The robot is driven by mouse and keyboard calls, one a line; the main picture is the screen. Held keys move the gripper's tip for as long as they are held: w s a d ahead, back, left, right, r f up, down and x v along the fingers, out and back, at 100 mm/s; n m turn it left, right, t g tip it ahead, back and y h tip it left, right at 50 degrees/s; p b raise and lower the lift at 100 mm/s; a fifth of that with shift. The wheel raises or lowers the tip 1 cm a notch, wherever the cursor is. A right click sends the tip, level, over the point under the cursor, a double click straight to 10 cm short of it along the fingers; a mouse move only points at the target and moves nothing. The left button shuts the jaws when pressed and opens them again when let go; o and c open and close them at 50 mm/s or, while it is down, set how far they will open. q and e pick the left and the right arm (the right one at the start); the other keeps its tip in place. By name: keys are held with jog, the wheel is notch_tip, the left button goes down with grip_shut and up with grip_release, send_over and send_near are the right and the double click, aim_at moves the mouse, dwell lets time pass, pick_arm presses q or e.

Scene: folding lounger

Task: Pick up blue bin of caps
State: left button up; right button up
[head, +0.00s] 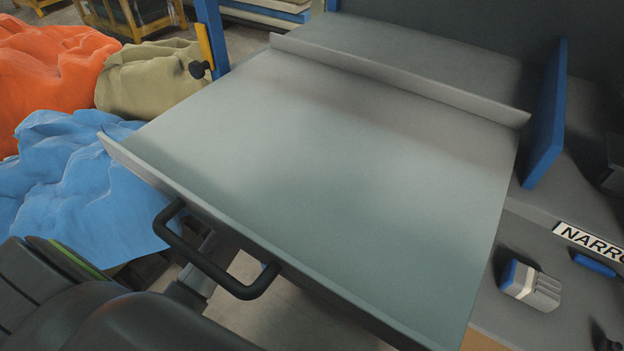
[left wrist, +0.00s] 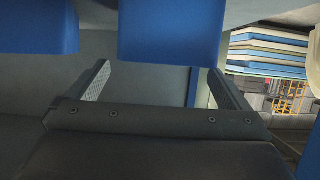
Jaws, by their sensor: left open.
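My left gripper (left wrist: 158,67) shows in the left wrist view with its two fingers spread wide and nothing between them. A blue block-like thing (left wrist: 172,30) hangs into the top of that view just beyond the fingers, and a second blue thing (left wrist: 35,25) is at its upper left. I cannot tell whether either is the blue bin, and no caps show.
An empty grey tray-like surface (head: 330,170) with raised edges and a black handle (head: 215,265) fills the middle. A blue upright panel (head: 546,115) stands at its right. Blue, orange and tan sacks lie left. A small grey-and-blue block (head: 532,287) sits lower right.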

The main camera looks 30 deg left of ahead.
pick_arm(q)
jog(key=x, duration=0.3)
jog(key=shift+w+a+b, duration=0.15)
jog(key=shift+w+b, duration=0.2)
jog(key=shift+w, duration=0.1)
jog(key=shift+w+f, duration=0.1)
jog(key=shift+w, duration=0.25)
pick_arm(e)
jog(key=shift+w+a+r, duration=0.15)
jog(key=shift+w+r, duration=0.05)
jog(key=shift+r, duration=0.4)
jog(key=shift+w+a+r, duration=0.15)
jog(key=shift+w+r, duration=0.05)
jog(key=shift+r, duration=0.4)
pick_arm(q)
jog(key=c, duration=1.6)
jog(key=shift+c, duration=0.7)
